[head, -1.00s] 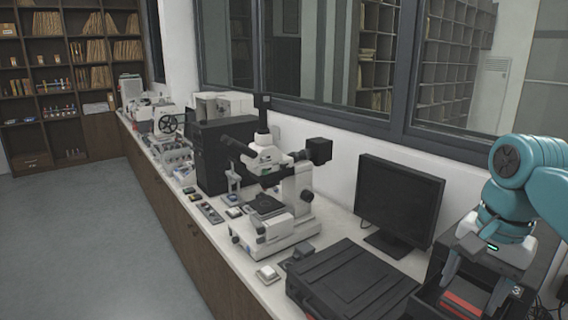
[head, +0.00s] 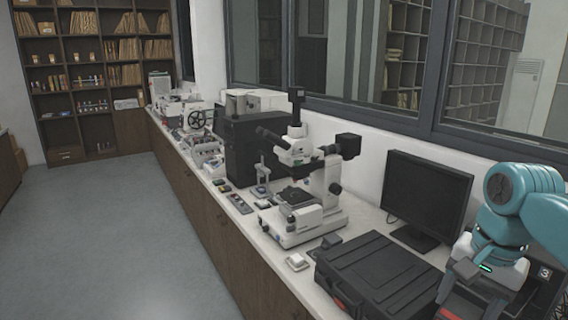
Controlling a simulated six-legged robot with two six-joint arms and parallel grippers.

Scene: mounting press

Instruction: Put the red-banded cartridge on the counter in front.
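My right gripper (head: 470,302) is at the lower right, pointing down, beside the black case and in front of the monitor. Its fingers are spread wide around something with a red band, which I take as the red-banded cartridge (head: 447,313). Only a bit of red shows at the bottom edge; the rest is hidden by the gripper or cut off. It keeps its place under the gripper as the scene shifts, so it appears held. The counter (head: 262,240) runs along the wall under the windows. My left gripper is not in view.
A black case (head: 382,270) with a red latch lies on the counter. A monitor (head: 428,198) stands behind it, and a microscope (head: 305,190) stands to the left. A small white block (head: 298,262) sits near the counter's front edge. A dark box marked 3 (head: 545,272) is at the right.

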